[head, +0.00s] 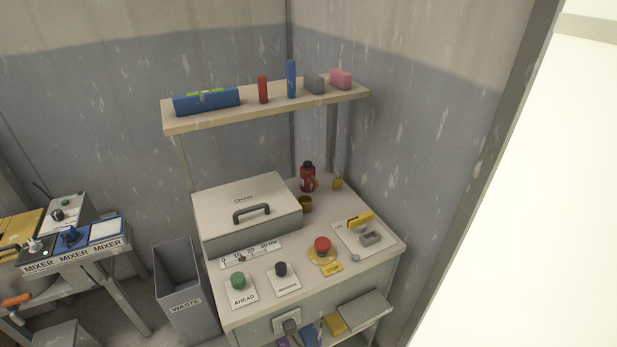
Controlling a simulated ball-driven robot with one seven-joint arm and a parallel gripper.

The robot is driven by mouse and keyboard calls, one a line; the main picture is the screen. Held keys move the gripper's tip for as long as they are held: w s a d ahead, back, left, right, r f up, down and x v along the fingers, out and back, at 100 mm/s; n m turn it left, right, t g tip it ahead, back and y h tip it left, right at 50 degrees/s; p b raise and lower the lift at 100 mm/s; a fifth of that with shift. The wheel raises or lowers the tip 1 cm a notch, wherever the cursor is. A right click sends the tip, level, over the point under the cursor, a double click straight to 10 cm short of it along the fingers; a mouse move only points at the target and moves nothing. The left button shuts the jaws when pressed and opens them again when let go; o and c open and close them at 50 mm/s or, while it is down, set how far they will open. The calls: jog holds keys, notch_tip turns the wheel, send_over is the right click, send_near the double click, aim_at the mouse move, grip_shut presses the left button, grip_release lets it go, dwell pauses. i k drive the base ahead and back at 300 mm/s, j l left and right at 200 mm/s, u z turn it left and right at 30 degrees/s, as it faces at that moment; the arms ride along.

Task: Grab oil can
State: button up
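A small red can with a dark cap (307,179) stands upright at the back of the control bench, right of the box marked CHAIN. It looks like the oil can, though any label is too small to read. My gripper is not in view.
The CHAIN box (225,203) has a handle on its lid. A shelf (190,121) holding several small items overhangs the bench's back. Buttons and a yellow-handled switch (360,219) line the bench's front and right. A WASTE bin (183,277) stands left.

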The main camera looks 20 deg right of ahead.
aim_at(308, 183)
jog(key=i+j+z, duration=0.25)
jog(key=i, duration=0.2)
jog(key=i+j+z, duration=0.3)
jog(key=i+l, duration=0.05)
jog(key=i, duration=0.1)
